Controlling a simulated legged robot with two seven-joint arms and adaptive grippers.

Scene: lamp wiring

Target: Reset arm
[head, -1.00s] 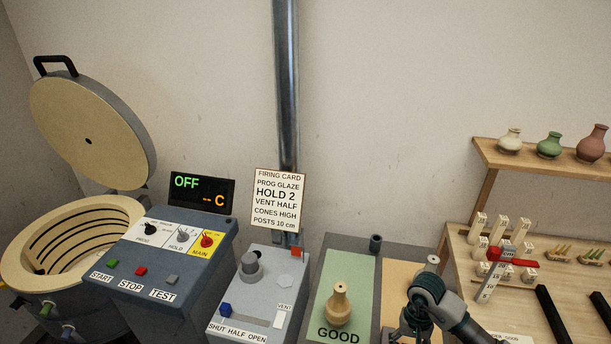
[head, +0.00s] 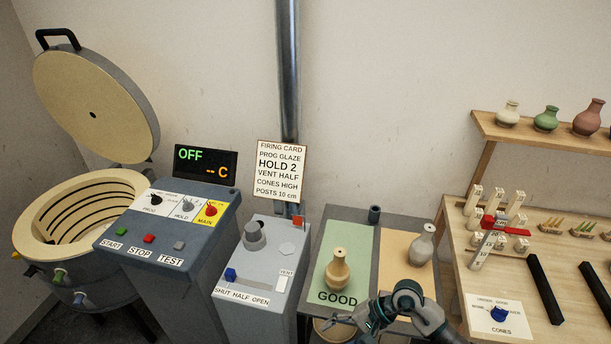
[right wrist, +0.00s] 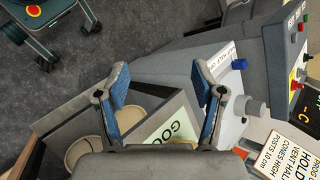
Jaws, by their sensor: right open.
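My right gripper (head: 346,322) is at the bottom of the head view, in front of the green mat marked GOOD (head: 332,246). Its two blue-padded fingers are spread apart in the right wrist view (right wrist: 160,76), with nothing between them. A tan vase (head: 337,270) stands upright on the green mat, just beyond the gripper and apart from it. A grey-white vase (head: 422,247) stands slightly tilted on the orange mat (head: 392,255). My left gripper is in neither view.
The grey vent box (head: 262,262) and kiln control box (head: 170,240) stand to the left, beside the open kiln (head: 80,215). At the right, a wooden table (head: 540,270) holds pale posts, black bars (head: 545,288) and the CONES card (head: 500,318).

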